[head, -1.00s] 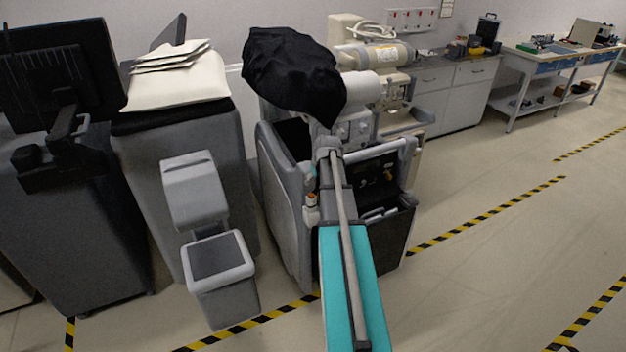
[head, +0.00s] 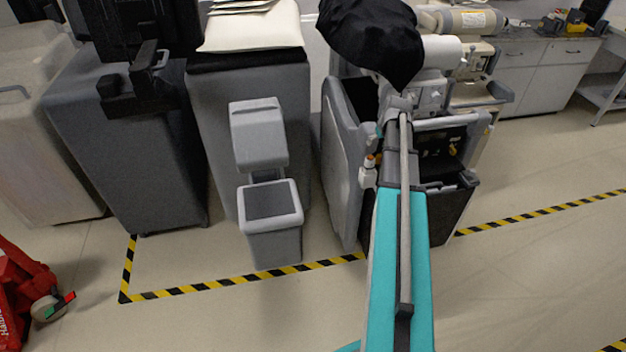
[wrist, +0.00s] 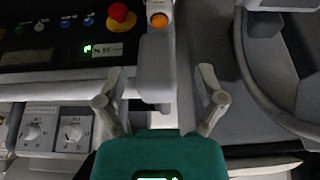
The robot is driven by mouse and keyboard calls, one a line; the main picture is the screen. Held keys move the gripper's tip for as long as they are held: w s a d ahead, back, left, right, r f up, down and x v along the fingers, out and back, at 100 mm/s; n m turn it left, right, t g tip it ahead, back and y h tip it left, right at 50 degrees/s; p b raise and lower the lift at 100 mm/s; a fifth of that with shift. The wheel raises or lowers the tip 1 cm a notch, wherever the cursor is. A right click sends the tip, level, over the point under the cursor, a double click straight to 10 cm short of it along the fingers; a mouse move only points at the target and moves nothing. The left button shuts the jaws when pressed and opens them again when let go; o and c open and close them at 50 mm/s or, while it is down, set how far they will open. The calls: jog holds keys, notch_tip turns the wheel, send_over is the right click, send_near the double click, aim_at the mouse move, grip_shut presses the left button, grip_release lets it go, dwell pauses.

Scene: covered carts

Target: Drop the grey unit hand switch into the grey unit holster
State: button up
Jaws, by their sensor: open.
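The grey unit (head: 343,165) stands right of centre in the head view, under a black cover. A small white piece with an orange top, which looks like the hand switch (head: 368,176), is at its front left edge. In the wrist view an orange button in a pale housing (wrist: 159,20) shows at top centre. Below it is a smooth grey block (wrist: 156,72); I cannot tell whether this is the holster or part of the switch. My gripper (wrist: 160,98) is open, one finger on each side of the block, with no visible contact. My arm hides the gripper in the head view.
A control panel with a red stop button (wrist: 121,16) and two dials (wrist: 72,132) lies left of my fingers. A curved grey rail (wrist: 262,85) is at right. A grey pedestal (head: 272,240) and dark covered carts (head: 125,150) stand left. Floor is free at right.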

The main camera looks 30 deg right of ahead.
jog(key=s+a+f+n+g+y, duration=0.1)
jog(key=s+a+g, duration=0.1)
jog(key=a, duration=2.1)
jog(key=s+a+g, duration=0.1)
jog(key=s+a, duration=0.4)
jog(key=a, duration=0.5)
jog(key=s+a+n+g, duration=0.1)
jog(key=s+a, duration=0.4)
jog(key=a, duration=0.5)
jog(key=shift+s+f+n, duration=0.2)
jog(key=shift+s+n, duration=0.1)
jog(key=shift+a, duration=0.1)
